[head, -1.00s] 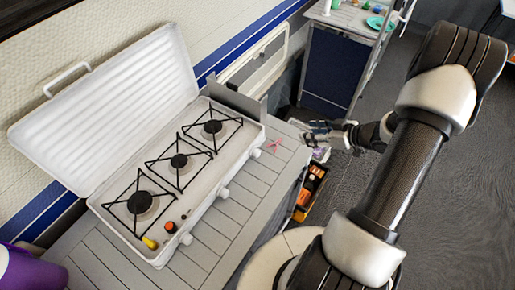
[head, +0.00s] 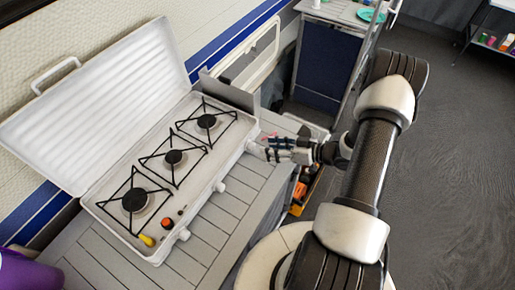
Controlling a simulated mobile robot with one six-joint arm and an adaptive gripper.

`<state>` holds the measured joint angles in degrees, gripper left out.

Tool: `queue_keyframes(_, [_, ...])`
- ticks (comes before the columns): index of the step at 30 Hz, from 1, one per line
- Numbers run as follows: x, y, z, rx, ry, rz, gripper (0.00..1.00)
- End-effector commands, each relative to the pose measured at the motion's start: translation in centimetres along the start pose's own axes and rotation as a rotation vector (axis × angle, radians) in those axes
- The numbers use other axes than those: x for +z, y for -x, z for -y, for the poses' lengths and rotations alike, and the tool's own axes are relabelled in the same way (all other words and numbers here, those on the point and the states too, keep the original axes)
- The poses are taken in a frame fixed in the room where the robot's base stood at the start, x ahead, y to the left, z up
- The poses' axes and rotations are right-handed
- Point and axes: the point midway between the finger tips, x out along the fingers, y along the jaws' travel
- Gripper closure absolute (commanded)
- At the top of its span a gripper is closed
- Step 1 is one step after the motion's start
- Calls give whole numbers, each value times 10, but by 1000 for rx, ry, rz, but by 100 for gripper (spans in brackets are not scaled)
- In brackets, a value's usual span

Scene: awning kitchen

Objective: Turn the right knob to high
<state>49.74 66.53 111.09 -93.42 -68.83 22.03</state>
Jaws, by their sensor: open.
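A white three-burner gas stove (head: 113,222) with its lid (head: 100,100) raised stands on the slatted counter. White knobs line its front edge: the left knob (head: 183,234), the middle knob (head: 219,187) and the right knob (head: 251,146). My gripper (head: 264,149) is open, with its fingertips close beside the right knob, pointing left toward it. The fingers partly overlap the knob's area. I cannot tell whether they touch it, or which way the knob is turned.
The slatted counter (head: 225,215) is clear in front of the stove. A small pink item (head: 265,136) lies by the gripper. An orange-filled box (head: 300,190) sits lower, beyond the counter edge. A purple object (head: 25,272) is at bottom left.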

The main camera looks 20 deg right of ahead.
Motion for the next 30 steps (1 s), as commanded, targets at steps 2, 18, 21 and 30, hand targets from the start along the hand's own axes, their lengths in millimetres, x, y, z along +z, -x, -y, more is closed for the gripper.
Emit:
queue_keyframes(2, [2, -19, 1, -5, 2, 2, 54])
queue_keyframes(18, [0, -60, 0, 1, 1, 0, 54])
queue_keyframes(21, [0, -60, 0, 1, 1, 0, 54])
queue_keyframes(30, [0, -60, 0, 1, 1, 0, 73])
